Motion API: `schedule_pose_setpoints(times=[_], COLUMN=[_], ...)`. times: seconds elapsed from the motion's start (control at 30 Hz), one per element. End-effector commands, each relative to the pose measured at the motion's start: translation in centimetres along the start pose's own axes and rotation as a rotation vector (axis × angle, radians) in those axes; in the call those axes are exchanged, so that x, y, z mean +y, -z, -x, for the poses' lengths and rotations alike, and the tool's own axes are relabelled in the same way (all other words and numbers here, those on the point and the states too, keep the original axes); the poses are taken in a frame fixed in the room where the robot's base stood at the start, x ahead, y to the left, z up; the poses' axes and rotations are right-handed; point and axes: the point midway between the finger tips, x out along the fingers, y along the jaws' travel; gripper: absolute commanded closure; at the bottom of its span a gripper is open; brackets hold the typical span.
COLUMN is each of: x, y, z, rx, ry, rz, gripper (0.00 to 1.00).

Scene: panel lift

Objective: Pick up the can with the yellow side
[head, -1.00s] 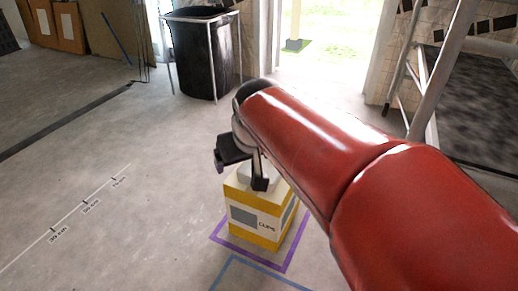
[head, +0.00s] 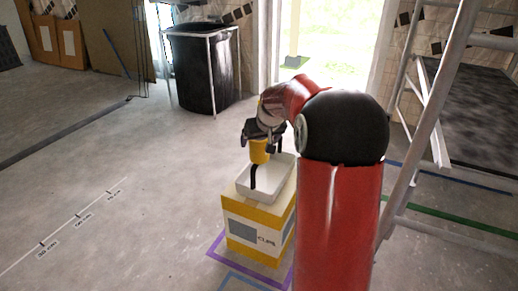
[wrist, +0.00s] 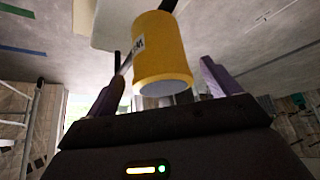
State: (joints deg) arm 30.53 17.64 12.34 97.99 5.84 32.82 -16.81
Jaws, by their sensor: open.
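The yellow can (head: 259,153) shows just below my gripper (head: 264,140) in the head view, over the far left part of a white tray (head: 278,180). Its upper part is hidden by the gripper. In the wrist view the can (wrist: 162,50) shows a yellow side, a small white label and a greyish near end. It lies between the two purple fingers of my gripper (wrist: 163,75), with gaps on both sides. The jaws are open. I cannot tell whether the can touches the tray.
The tray sits on a white and yellow box (head: 255,225) on the floor, inside purple tape. A black bin (head: 203,70) in a metal frame stands behind. A ladder (head: 432,120) stands at the right. The floor at left is clear.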

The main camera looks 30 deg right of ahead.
Motion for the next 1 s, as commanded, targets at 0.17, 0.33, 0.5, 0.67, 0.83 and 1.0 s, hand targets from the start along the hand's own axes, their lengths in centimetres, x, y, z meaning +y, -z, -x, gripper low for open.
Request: schedule_pose_setpoints(times=[0.17,0.33,0.5,0.67,0.83,1.0], x=[-0.2,-0.2,-0.2,-0.2,-0.2,-0.2], y=[-0.3,-0.2,-0.2,-0.2,-0.2,-0.2], z=[-3.0,-4.1,-4.0,-4.0,-4.0,-3.9], rx=[-0.003,-0.001,-0.001,-0.001,-0.002,0.0], ry=[0.002,0.0,0.0,0.0,0.0,0.0], rz=[0.0,0.0,0.0,0.0,0.0,0.0], gripper=[0.12,0.12,0.14,0.35,0.57,0.72])
